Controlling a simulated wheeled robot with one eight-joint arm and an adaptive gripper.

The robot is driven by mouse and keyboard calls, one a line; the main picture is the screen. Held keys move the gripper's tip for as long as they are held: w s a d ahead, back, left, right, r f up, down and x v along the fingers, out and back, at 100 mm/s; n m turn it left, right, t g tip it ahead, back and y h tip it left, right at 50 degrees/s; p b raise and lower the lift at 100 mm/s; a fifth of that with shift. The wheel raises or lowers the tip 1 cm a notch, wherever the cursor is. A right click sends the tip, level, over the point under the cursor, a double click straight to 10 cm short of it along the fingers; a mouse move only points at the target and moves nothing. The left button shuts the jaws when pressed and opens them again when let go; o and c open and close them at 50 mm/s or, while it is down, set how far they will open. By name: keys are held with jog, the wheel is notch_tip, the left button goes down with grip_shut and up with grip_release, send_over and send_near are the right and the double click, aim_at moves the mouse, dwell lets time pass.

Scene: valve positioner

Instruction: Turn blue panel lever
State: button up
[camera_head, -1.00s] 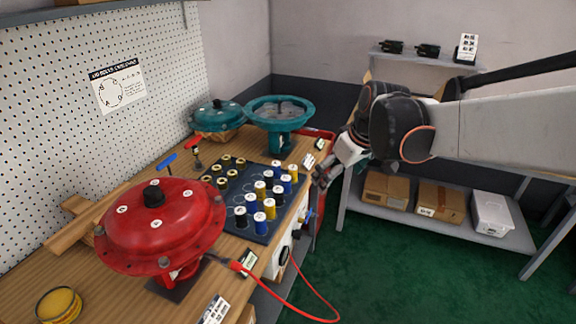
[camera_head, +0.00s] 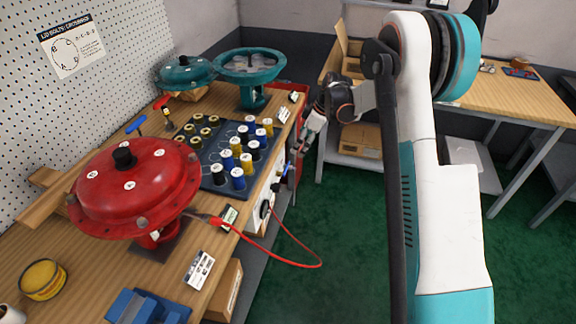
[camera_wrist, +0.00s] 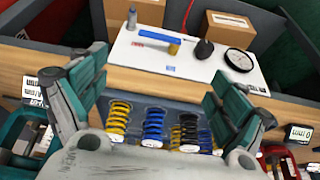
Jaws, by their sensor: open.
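The blue lever (camera_wrist: 162,36) sits on a yellow valve body on the white panel (camera_wrist: 185,58) in the wrist view. It points sideways across the panel. In the head view the lever (camera_head: 288,170) sticks out from the panel on the bench's front side. My gripper (camera_wrist: 157,80) is open, with a finger on each side of the wrist view and nothing between its tips. The lever lies beyond the fingertips and apart from them. In the head view my gripper (camera_head: 307,140) hangs beside the bench's front edge, farther back than the lever.
The panel also has a black knob (camera_wrist: 203,49) and a round gauge (camera_wrist: 240,62). Colored springs on a dark mat (camera_head: 212,180), a red domed housing (camera_head: 135,185) and teal housings crowd the bench. A red hose (camera_head: 290,262) loops outside it. Green floor lies open in front.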

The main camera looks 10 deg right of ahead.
aim_at(288, 164)
jog(key=b+x, duration=0.5)
jog(key=x, duration=0.9)
jog(key=shift+w+f, duration=0.1)
jog(key=c, duration=1.5)
jog(key=shift+c, duration=0.2)
